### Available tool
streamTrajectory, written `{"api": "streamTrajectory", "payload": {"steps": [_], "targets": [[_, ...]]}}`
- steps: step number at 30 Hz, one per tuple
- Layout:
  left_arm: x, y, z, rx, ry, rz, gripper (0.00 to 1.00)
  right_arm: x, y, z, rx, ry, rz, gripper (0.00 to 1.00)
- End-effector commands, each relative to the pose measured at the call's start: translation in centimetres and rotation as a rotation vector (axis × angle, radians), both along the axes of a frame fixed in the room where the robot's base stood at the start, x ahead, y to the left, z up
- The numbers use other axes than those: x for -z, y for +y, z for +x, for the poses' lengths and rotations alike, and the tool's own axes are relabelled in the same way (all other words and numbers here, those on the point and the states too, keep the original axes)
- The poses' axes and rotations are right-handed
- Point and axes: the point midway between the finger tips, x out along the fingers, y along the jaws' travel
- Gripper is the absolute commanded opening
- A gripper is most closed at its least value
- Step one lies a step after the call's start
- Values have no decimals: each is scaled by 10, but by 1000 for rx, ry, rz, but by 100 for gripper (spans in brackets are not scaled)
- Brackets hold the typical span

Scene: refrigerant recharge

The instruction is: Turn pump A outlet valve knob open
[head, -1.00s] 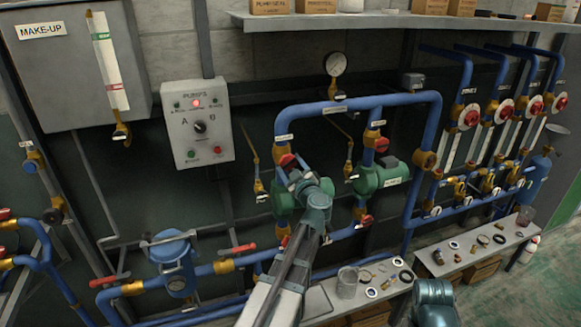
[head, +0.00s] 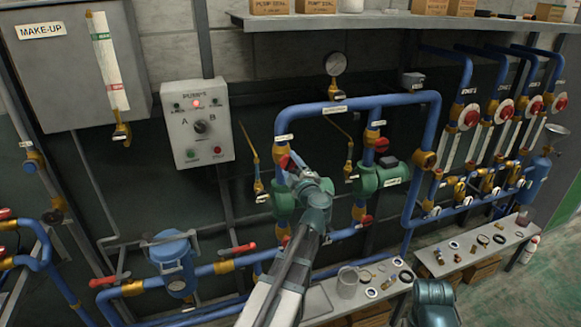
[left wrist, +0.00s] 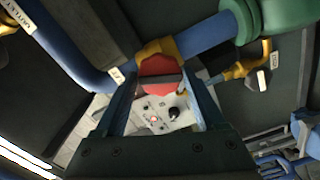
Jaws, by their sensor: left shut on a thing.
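The pump A outlet valve knob (head: 284,161) is red and sits on a yellow valve body on the blue riser pipe above the left green pump (head: 282,203). My left gripper (head: 292,174) is at this knob and partly hides it and the pump. In the left wrist view, the red knob (left wrist: 160,76) lies between the two fingers of my left gripper (left wrist: 162,92), which are shut on its sides. The yellow valve body (left wrist: 155,50) shows just behind the knob. My right gripper is out of view; only part of my right arm shows at the bottom right.
A grey control box (head: 198,122) with a lit red lamp hangs left of the pump pipes. The second pump (head: 378,177) and its red outlet knob (head: 381,145) stand close on the right. A low bench (head: 480,246) holds several small parts.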

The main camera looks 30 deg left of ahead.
Motion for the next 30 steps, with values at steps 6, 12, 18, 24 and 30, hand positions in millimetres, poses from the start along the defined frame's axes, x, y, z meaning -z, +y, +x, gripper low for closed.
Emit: {"api": "streamTrajectory", "payload": {"steps": [6, 12, 18, 24, 30], "targets": [[1, -1, -1, 1, -7, -8, 5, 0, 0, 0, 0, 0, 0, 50], [1, -1, -1, 1, -74, -66, 5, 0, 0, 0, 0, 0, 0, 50], [1, -1, -1, 0, -249, -215, 5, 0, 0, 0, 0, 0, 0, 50], [0, -1, -1, 0, -252, -217, 95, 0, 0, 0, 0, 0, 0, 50], [0, 0, 0, 0, -251, -216, 95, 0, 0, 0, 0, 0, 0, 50]]}}
